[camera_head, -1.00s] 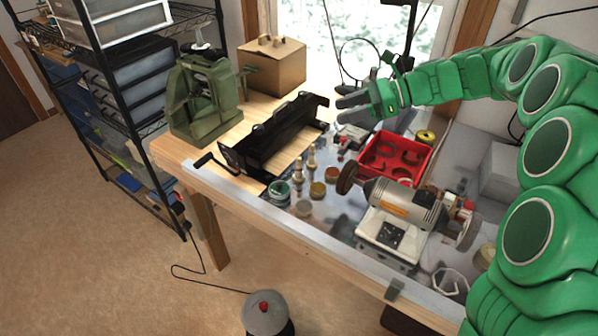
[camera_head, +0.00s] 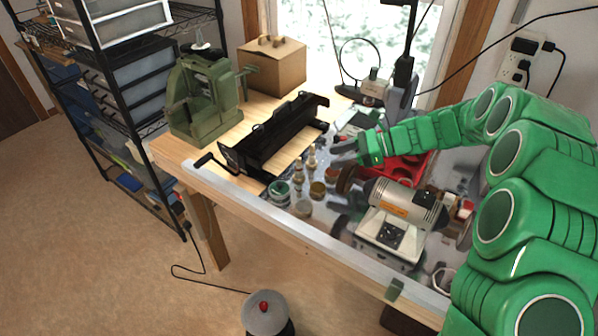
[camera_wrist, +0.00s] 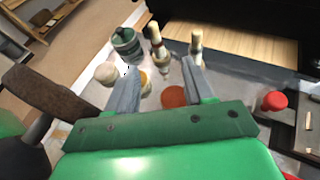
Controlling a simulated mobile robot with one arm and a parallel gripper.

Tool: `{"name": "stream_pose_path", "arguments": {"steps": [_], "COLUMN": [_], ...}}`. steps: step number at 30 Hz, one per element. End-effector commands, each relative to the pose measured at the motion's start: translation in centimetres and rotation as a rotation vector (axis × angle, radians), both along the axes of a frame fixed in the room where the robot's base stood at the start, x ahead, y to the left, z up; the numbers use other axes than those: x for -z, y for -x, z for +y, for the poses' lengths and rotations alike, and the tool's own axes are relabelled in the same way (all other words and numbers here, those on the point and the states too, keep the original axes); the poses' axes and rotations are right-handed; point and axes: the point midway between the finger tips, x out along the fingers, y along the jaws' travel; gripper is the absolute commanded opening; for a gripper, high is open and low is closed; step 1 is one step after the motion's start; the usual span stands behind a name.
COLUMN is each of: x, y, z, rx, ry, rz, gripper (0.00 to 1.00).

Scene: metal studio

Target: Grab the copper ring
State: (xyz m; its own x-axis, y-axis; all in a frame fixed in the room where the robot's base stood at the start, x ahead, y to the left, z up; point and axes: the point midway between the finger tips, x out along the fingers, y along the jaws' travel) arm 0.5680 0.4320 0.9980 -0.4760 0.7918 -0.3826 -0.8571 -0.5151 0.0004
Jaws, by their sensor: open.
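A round copper-coloured piece (camera_head: 331,174) lies on the grey bench surface near the small jars. I cannot tell whether it is a ring or a lid. In the wrist view a copper-orange disc (camera_wrist: 173,97) shows between the bases of my fingers, near the right finger. My gripper (camera_head: 343,152) is open and empty, above the bench and just behind this piece. In the wrist view the two fingers of my gripper (camera_wrist: 160,69) are spread apart, pointing toward the jars. A red tray (camera_head: 424,163) is partly hidden behind my wrist.
A bench grinder (camera_head: 402,207) stands close in front of my arm. Small jars, including a green one (camera_head: 279,188), and upright wooden-handled pieces (camera_head: 311,155) stand to the left. A long black machine (camera_head: 262,140) is farther left. A red cap (camera_wrist: 274,101) lies right in the wrist view.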

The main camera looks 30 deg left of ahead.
Motion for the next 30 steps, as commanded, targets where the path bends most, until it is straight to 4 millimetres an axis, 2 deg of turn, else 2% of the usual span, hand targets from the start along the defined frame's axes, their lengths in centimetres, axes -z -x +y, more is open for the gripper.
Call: {"name": "stream_pose_path", "arguments": {"steps": [5,15,23,30], "x": [0.5,2.3,2.9,4.2], "y": [0.6,3.0,3.8,5.5], "z": [1.0,4.8,5.9,8.1], "rx": [-0.002,-0.001,-0.002,-0.001], "ry": [0.000,0.000,0.000,0.000], "rz": [0.001,0.002,0.001,0.000], "gripper": [0.52,0.52,0.52,0.52]}}
